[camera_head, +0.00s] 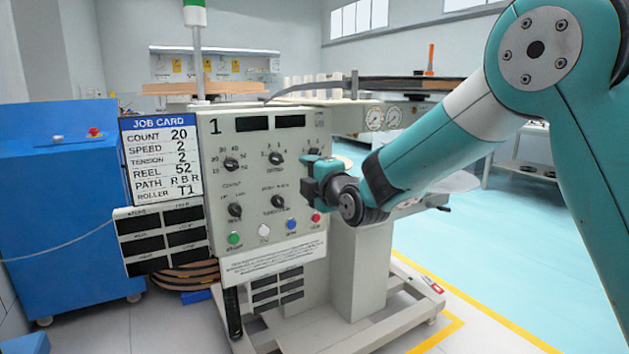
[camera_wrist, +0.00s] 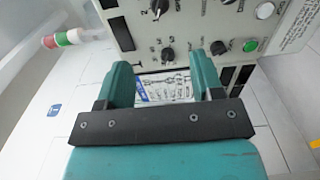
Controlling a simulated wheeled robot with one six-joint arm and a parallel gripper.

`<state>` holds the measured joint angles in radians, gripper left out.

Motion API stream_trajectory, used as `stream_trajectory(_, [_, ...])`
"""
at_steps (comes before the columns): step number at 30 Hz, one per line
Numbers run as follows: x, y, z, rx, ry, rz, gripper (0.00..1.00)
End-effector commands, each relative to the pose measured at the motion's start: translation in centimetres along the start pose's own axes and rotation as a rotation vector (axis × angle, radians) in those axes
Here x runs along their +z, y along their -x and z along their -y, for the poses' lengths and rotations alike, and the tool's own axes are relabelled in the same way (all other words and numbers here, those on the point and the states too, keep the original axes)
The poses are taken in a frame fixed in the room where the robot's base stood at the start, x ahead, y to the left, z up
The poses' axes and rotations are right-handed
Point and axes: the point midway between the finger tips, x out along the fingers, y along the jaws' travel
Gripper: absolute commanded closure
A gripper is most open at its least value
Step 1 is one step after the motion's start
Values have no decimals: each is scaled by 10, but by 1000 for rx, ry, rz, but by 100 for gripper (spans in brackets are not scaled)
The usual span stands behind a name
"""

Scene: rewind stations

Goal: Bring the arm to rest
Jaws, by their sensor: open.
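My gripper (camera_head: 312,178) is in front of the grey control panel (camera_head: 215,140) of station 1, close to its knobs on the right side. In the wrist view my gripper (camera_wrist: 162,82) shows two teal fingers set apart, with nothing held between them. The panel (camera_wrist: 190,22) with its black knobs and a green button lies beyond the fingertips. My teal arm reaches in from the right. Whether a fingertip touches the panel cannot be told.
A job card (camera_head: 160,158) hangs at the panel's left edge. A blue cabinet (camera_head: 60,200) stands at the left. A signal column (camera_head: 197,50) rises above the panel. The machine's base frame (camera_head: 400,320) sits on the floor. Open blue floor (camera_head: 530,250) lies at the right.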

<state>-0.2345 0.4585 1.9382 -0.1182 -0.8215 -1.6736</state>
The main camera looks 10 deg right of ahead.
Motion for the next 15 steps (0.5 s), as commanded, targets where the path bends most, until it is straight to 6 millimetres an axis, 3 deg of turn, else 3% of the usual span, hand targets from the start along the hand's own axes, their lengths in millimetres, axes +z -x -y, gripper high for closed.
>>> stream_trajectory(6, [0,20,0,1,-1,0,39])
stream_trajectory(15, [0,21,0,0,-1,0,39])
